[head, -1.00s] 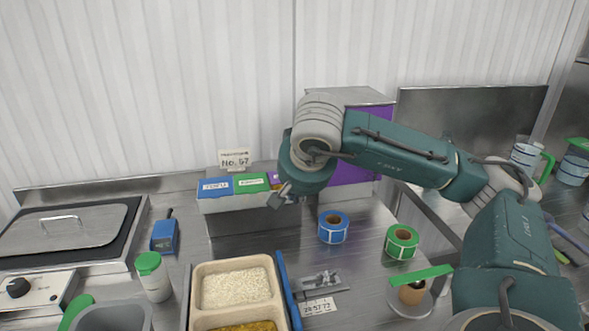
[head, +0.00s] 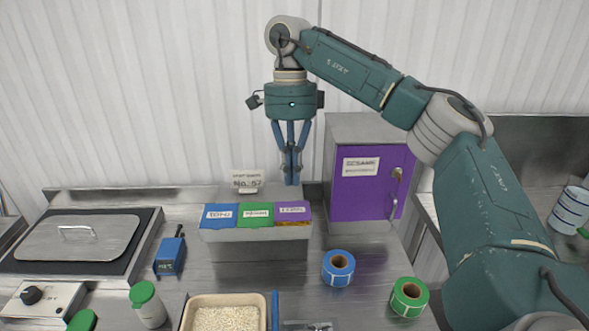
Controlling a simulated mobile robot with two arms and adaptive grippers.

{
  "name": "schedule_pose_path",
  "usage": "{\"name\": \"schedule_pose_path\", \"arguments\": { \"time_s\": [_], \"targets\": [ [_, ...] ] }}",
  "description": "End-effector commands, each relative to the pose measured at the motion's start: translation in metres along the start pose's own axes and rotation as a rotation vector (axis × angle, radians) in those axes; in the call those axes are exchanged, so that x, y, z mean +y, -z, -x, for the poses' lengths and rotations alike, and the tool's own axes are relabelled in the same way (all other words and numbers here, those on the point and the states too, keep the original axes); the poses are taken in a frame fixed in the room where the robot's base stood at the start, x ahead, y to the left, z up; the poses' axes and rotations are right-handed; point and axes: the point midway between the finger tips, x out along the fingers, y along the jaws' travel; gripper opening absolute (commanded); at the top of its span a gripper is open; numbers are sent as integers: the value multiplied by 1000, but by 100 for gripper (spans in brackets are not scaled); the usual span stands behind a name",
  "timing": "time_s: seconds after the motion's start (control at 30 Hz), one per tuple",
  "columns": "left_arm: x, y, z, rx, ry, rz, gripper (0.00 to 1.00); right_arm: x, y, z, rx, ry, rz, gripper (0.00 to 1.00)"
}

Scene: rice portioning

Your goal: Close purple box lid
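The purple lid (head: 293,211) is the rightmost of three lids on a grey metal box (head: 262,246), beside a green lid (head: 256,214) and a blue lid (head: 219,216). A yellowish-brown strip shows along the purple lid's front edge; I cannot tell whether the lid is fully down. My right gripper (head: 291,182) points straight down above and slightly behind the purple lid, apart from it in the picture. Its fingers are together and nothing shows between them. My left gripper is not in view.
A purple-doored cabinet (head: 368,186) stands close at right. A No. 57 sign (head: 247,182) is behind the box. A blue roll (head: 338,267) and green roll (head: 408,297) lie front right. A blue device (head: 170,254) and covered metal pan (head: 75,240) are left.

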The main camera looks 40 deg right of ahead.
Motion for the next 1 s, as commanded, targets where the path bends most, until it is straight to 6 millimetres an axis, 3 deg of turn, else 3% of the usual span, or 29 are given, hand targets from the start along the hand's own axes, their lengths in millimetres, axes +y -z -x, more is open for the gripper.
{"name": "schedule_pose_path", "arguments": {
  "time_s": [0.03,0.5,1.0],
  "targets": [
    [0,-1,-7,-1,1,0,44,0,1,-18,1,-4,1,0],
    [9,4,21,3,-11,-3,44,0,1,-90,1,1,-1,0],
    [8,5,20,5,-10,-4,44,-1,1,-101,0,7,1,0]
  ]
}}
